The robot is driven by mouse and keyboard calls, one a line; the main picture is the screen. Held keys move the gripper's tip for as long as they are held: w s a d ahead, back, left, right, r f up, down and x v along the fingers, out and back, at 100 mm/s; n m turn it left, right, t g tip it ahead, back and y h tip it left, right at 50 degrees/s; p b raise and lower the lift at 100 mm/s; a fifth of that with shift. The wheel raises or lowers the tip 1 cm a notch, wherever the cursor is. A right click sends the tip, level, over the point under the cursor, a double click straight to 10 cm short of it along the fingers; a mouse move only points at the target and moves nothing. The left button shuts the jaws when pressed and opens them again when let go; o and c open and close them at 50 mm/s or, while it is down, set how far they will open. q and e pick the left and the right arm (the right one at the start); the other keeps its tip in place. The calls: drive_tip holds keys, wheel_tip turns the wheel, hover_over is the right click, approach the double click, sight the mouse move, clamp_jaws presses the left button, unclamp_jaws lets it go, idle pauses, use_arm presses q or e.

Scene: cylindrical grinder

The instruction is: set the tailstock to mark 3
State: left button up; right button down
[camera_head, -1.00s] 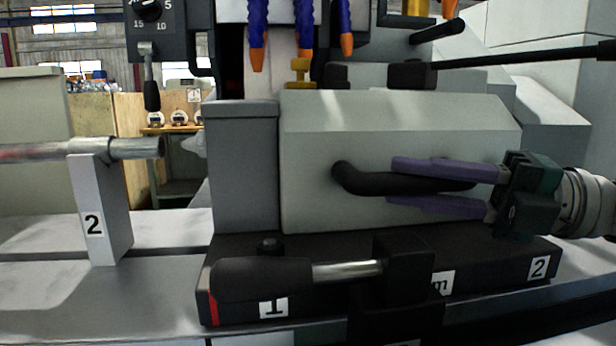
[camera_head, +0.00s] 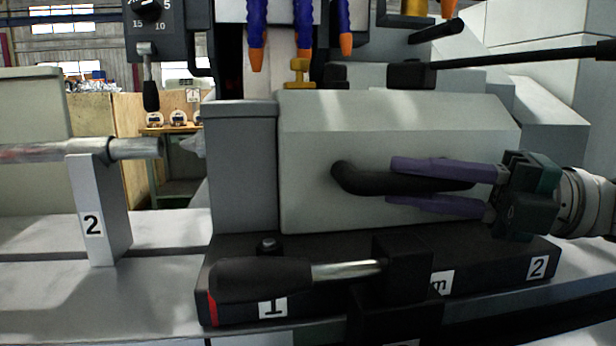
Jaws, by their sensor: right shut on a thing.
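The tailstock (camera_head: 400,115) is a grey block on a black base (camera_head: 490,265) at the middle of the view. The base carries a "1" label, a partly hidden label ending in "m" and a "2" label, with a red line at its left end. A black curved handle (camera_head: 355,180) is on its front face. My right gripper (camera_head: 392,184) comes from the right, its purple fingers shut on this handle. A lever with a black grip (camera_head: 262,279) and steel rod lies across the base front. Mark 3 is not visible. My left gripper is not in view.
A steel bar (camera_head: 130,149) rests on a grey support (camera_head: 97,210) labelled "2" at the left, its end close to the tailstock's pointed centre (camera_head: 195,144). Blue and orange hoses (camera_head: 303,30) hang above.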

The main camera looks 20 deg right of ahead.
drive_tip(key=shift+a, duration=0.35)
drive_tip(key=c, duration=0.7)
unclamp_jaws()
drive_tip(key=shift+w, duration=0.15)
drive_tip(key=shift+o, duration=0.2)
drive_tip(key=b+v, duration=0.1)
drive_tip(key=v, duration=0.9)
drive_tip(key=shift+a, duration=0.1)
